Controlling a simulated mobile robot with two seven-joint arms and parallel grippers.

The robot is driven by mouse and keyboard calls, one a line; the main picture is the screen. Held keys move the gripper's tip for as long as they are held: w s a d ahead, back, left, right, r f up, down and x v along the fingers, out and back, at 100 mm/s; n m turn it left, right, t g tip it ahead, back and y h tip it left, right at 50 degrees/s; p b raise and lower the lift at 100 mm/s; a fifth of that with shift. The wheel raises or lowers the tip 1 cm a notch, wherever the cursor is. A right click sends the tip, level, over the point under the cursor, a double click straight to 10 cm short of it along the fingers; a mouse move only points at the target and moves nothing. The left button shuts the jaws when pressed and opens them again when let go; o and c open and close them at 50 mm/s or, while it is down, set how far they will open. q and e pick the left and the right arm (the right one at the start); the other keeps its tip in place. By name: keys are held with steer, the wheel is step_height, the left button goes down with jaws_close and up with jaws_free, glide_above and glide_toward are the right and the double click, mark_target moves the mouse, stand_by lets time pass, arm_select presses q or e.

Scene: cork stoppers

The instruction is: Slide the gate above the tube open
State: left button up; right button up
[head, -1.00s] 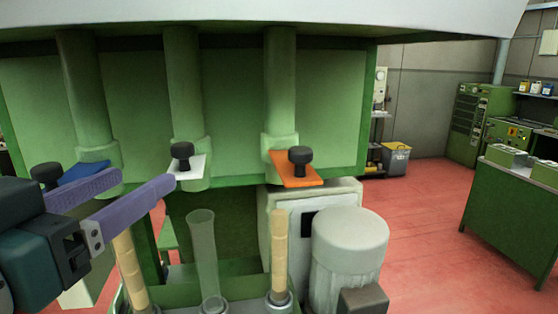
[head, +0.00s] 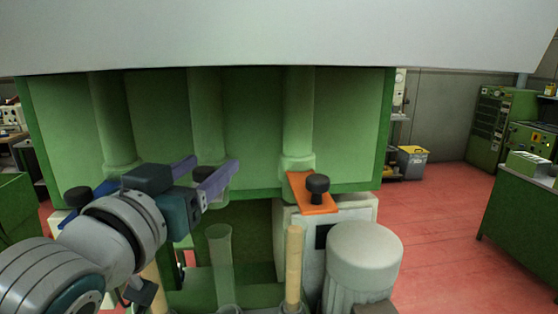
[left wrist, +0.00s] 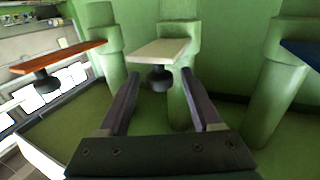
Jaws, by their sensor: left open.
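My left gripper (head: 216,163) is open at the middle chute, and its purple fingers cover most of that spot in the head view. In the left wrist view, the white gate (left wrist: 158,50) has a black knob (left wrist: 160,80) that appears between the spread fingertips of my left gripper (left wrist: 160,73). I cannot tell whether they touch it. An empty clear tube (head: 220,260) stands below the middle chute. The orange gate (head: 312,197) with its black knob (head: 318,184) is at the right chute. My right gripper is out of view.
A tube filled with corks (head: 293,262) stands right of the empty one, beside a grey motor-like cylinder (head: 362,255). Another cork-filled tube (head: 150,285) is partly behind my left arm. The blue gate (left wrist: 304,52) is at the other outer chute. Red floor lies open at right.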

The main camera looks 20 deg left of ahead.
arm_select(q)
jaws_close()
stand_by(0.5)
stand_by(0.9)
